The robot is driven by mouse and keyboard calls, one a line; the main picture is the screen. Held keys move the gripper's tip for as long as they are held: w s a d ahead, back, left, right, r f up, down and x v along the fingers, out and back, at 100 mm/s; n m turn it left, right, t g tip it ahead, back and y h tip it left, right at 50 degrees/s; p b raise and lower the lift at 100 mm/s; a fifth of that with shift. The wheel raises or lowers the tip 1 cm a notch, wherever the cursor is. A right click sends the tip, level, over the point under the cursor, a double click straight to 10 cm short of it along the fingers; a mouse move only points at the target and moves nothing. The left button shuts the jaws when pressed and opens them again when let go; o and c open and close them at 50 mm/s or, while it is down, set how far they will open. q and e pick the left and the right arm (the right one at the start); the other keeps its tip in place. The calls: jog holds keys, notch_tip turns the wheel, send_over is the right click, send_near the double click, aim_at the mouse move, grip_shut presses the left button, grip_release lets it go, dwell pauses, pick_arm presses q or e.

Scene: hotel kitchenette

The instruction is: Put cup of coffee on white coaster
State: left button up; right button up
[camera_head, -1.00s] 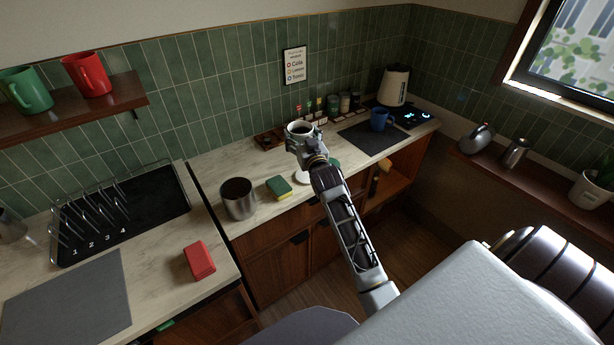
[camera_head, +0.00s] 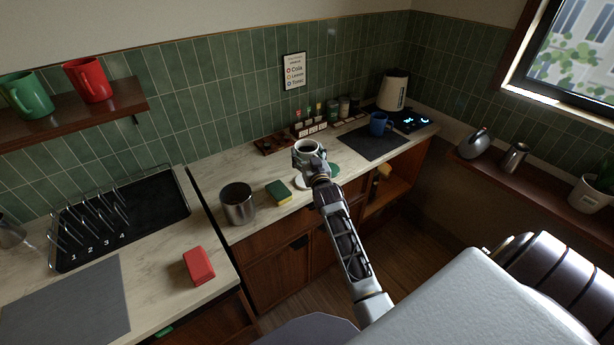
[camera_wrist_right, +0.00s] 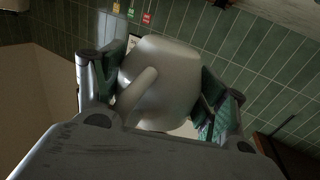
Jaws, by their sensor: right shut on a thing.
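My right gripper (camera_head: 312,162) is shut on a white cup (camera_head: 305,147) with a dark inside, holding it upright. In the right wrist view the cup (camera_wrist_right: 160,80) and its handle show between the two fingers. The white coaster (camera_head: 301,183) lies on the counter just below and partly behind the gripper. The cup appears over the far side of the coaster; its base is hidden, so I cannot tell the gap to the counter. My left gripper is not in view.
A green coaster (camera_head: 333,169) lies right of the white one. A sponge (camera_head: 279,192) and a metal canister (camera_head: 238,204) stand to the left. A wooden tray (camera_head: 271,144) is behind. A blue mug (camera_head: 378,123) stands on a dark mat (camera_head: 368,146) to the right.

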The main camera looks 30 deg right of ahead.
jog(key=shift+f, duration=2.5)
jog(key=shift+f, duration=1.9)
jog(key=shift+f, duration=0.15)
jog(key=o, duration=1.3)
jog(key=shift+o, duration=0.2)
